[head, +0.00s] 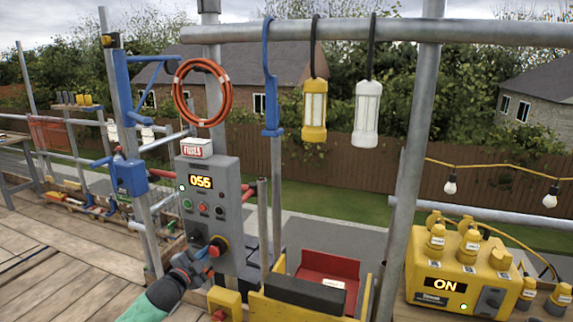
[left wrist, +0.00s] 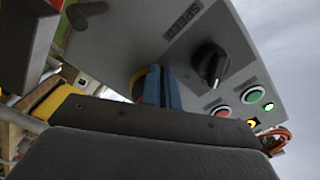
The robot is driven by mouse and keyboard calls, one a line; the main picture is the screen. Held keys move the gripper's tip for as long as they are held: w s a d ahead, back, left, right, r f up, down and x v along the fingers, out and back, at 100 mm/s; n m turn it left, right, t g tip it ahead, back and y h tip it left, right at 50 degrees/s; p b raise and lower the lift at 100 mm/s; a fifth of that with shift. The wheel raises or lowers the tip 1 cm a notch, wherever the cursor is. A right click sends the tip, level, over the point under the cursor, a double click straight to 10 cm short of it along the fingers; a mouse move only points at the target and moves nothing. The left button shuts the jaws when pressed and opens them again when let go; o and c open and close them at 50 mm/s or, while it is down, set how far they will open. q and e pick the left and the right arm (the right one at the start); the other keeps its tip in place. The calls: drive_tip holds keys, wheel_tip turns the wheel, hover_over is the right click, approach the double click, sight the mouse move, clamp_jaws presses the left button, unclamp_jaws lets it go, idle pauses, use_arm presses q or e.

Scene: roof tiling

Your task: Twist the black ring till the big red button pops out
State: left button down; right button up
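In the left wrist view the two blue fingers (left wrist: 166,88) are close together before a yellow part (left wrist: 141,82). They cover the button, so whether they grip the ring cannot be told. My right gripper is not in view.
The box also has a black speed knob (left wrist: 211,63), a green button (left wrist: 252,93) and a red button (left wrist: 220,110). A yellow and red container (head: 300,305) and a yellow power unit (head: 455,283) stand to the right. Lamps (head: 315,110) hang from the rail above.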

use_arm(q)
drive_tip(key=p+v, duration=0.1)
drive_tip(key=v, duration=0.5)
drive_tip(key=shift+a, duration=0.2)
idle(0.5)
drive_tip(key=shift+d+f, duration=0.1)
drive_tip(key=shift+f, duration=0.05)
